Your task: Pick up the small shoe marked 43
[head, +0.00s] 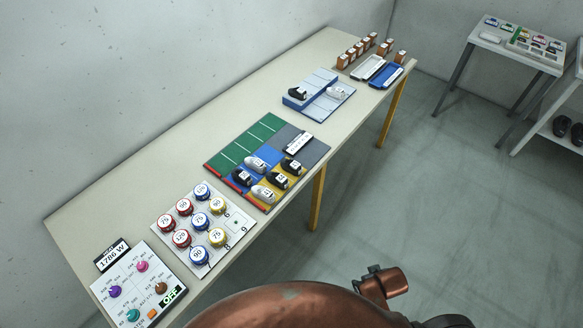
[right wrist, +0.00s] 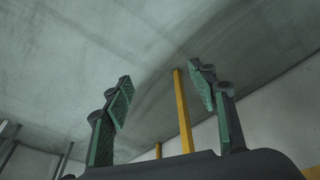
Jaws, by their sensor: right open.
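Several small black and white shoes sit on a coloured sorting mat (head: 232,152) on the long table in the head view. They include a white shoe (head: 257,163), a black shoe (head: 241,177), another black shoe (head: 291,166) and a white shoe at the front (head: 263,193). Beyond the mat, a black shoe (head: 298,93) and a white shoe (head: 337,93) sit on a blue and grey stand. The shoe labels are too small to read, so I cannot tell which is 43. My right gripper (right wrist: 160,78) is open and empty in the right wrist view, away from the shoes. My left gripper is out of view.
A board of round weights (head: 236,222) and a dial panel (head: 136,285) lie at the table's near end. Small brown boxes and a blue tray (head: 386,75) stand at the far end. A yellow table leg (right wrist: 182,110) shows beyond my right fingers. A side table (head: 490,40) stands at right.

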